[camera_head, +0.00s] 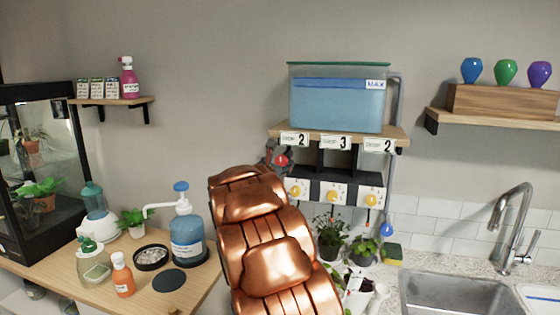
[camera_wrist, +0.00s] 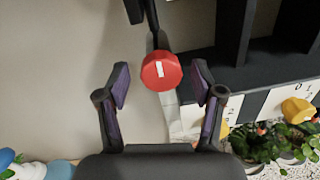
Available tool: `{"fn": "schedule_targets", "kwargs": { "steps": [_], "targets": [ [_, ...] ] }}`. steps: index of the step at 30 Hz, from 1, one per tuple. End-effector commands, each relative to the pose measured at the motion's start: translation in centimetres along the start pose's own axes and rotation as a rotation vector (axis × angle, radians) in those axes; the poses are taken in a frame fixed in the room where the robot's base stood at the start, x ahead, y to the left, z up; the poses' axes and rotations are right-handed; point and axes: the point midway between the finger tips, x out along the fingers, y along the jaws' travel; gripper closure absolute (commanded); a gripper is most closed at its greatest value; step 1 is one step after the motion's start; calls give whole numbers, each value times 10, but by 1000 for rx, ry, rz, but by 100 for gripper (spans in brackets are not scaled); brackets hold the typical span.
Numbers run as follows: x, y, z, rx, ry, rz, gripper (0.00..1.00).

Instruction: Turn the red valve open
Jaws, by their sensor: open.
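The red valve (camera_wrist: 161,71) is a round red knob with a white bar mark, near the middle of the wrist view. In the head view the red valve (camera_head: 282,160) shows small, left of the panel with yellow knobs, beside the end of my arm. My gripper (camera_wrist: 160,84) is open, with one purple-padded finger on each side of the knob in the picture. I cannot tell how far the fingertips are from the knob in depth. In the head view my gripper (camera_head: 277,152) is mostly hidden behind my copper-coloured arm.
A blue water tank (camera_head: 336,107) stands on a shelf above a panel with several yellow knobs (camera_head: 333,194). Potted plants (camera_head: 330,230) stand below. A pump bottle (camera_head: 186,240) is on the wooden table at left. A sink (camera_head: 465,292) and faucet are at right.

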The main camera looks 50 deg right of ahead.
Motion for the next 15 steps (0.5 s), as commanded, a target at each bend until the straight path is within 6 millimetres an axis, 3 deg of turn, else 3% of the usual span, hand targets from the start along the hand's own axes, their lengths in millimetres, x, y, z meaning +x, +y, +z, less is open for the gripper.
{"fn": "schedule_targets", "kwargs": {
  "steps": [13, 15],
  "targets": [
    [6, -1, -1, 0, 1, -2, 33],
    [6, -1, -1, 1, 1, -1, 40]
  ]
}}
